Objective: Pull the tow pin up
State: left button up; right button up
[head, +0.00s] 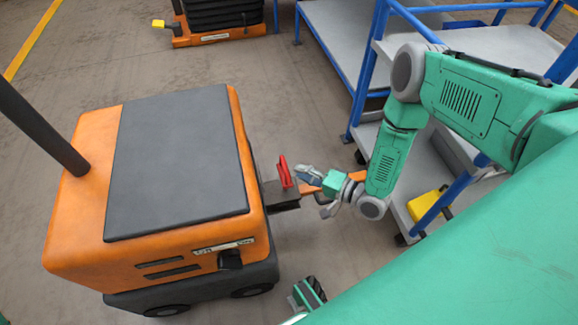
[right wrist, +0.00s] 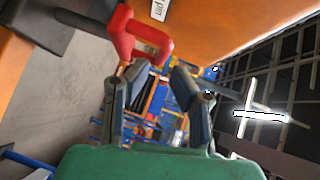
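The tow pin's red handle (head: 284,172) stands at the hitch on the right side of an orange tow tractor (head: 95,225). In the right wrist view the red handle (right wrist: 137,38) is a bent loop just beyond my fingertips, nearer the left finger. My right gripper (head: 308,174) is beside the handle, on its right in the head view. In the right wrist view the right gripper (right wrist: 150,82) has its two fingers apart with nothing clearly held between them. Whether a finger touches the handle, I cannot tell.
An orange bar (head: 350,176) lies behind my right gripper. A cart with blue rails (head: 362,85) and grey shelves stands at right, with a yellow item (head: 424,204) on it. The tractor's dark post (head: 45,130) rises at left. Bare floor (head: 330,245) lies below the gripper.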

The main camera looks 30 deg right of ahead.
jog(key=f+v, duration=0.1)
jog(key=v, duration=0.5)
jog(key=shift+s+d+r, duration=0.15)
jog(key=shift+s+r, duration=0.05)
jog(key=shift+r, duration=0.3)
